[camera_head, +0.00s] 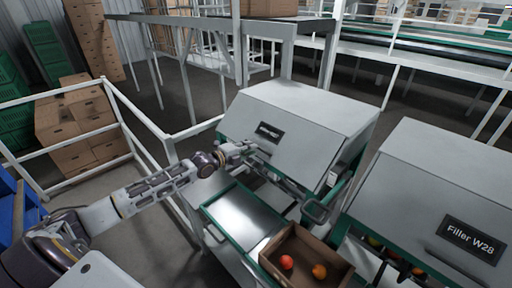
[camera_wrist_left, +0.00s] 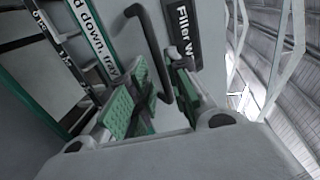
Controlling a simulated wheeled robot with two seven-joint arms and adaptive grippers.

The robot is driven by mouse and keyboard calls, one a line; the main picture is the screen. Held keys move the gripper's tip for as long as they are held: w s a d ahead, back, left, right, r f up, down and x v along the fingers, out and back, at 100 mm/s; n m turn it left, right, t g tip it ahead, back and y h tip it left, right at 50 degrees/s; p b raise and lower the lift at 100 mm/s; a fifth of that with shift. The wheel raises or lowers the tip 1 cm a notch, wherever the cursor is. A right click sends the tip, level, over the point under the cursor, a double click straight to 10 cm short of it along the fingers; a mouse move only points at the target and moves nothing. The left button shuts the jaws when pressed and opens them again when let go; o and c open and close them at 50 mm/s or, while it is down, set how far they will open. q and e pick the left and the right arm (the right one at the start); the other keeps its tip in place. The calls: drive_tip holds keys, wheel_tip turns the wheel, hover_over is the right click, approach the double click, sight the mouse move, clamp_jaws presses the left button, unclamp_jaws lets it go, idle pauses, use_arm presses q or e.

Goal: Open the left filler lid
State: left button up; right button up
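The left filler lid (camera_head: 308,133) is a grey sloping cover and looks closed. It carries a dark label (camera_head: 269,132), partly covered by my left gripper (camera_head: 248,148), which is at the lid's left front. In the left wrist view, a black bar handle (camera_wrist_left: 150,45) runs down the lid beside the label (camera_wrist_left: 181,35). My left gripper's green-padded fingers (camera_wrist_left: 165,92) are apart, with the handle's lower end between them. I see a gap beside the bar; whether either pad touches it I cannot tell. My right gripper is not in view.
A cardboard box (camera_head: 305,255) with a red and an orange tomato stands in front of the left filler, beside a bare metal tray (camera_head: 243,217). The right filler, W28 (camera_head: 440,185), stands close on the right. White railings (camera_head: 140,117) and stacked cartons (camera_head: 75,125) are on the left.

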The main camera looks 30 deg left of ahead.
use_arm(q)
drive_tip(key=shift+x, duration=2.15)
clamp_jaws()
